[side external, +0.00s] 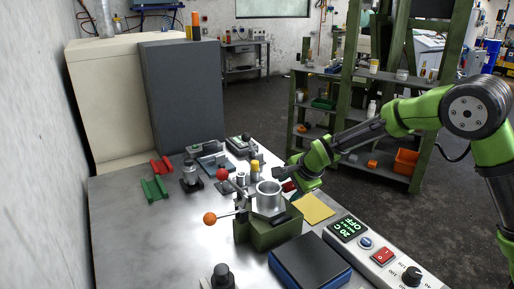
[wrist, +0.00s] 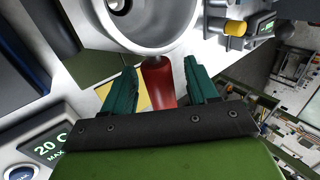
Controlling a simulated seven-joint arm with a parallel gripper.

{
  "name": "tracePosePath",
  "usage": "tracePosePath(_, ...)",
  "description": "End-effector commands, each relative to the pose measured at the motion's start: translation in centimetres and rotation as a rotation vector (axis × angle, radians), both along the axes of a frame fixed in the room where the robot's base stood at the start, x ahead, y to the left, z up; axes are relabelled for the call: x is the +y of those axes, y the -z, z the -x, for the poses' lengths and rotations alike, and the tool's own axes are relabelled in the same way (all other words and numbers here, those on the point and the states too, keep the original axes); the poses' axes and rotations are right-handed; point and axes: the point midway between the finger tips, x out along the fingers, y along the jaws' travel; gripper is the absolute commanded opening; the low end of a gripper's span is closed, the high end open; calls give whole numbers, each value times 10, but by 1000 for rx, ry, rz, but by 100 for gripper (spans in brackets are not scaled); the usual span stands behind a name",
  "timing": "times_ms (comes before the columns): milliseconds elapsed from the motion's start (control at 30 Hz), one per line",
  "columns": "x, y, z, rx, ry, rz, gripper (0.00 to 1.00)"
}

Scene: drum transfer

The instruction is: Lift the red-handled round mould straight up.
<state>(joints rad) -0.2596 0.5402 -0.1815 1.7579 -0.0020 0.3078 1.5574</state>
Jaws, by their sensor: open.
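The round metal mould (side external: 269,194) sits upright on a green block-shaped stand (side external: 268,234) on the metal table. Its red handle (side external: 289,186) points right, toward my gripper (side external: 291,180). In the wrist view the mould (wrist: 150,25) fills the top middle. The red handle (wrist: 158,82) runs down from it between the two teal fingers of my gripper (wrist: 158,85). The fingers are open, with a gap on each side of the handle.
A lever with an orange ball (side external: 210,218) sticks out left of the stand, and a red ball (side external: 222,174) stands behind it. A yellow sheet (side external: 313,208), a blue-black box (side external: 309,262) and a control panel (side external: 372,252) lie to the right and front.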

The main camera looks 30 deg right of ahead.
Motion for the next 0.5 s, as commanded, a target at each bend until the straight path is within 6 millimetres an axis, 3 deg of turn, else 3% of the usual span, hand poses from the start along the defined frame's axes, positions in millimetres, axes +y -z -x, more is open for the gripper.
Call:
tracePosePath(200,0,0,0,0,0,0,58)
tracePosePath(500,0,0,0,0,1,-1,12)
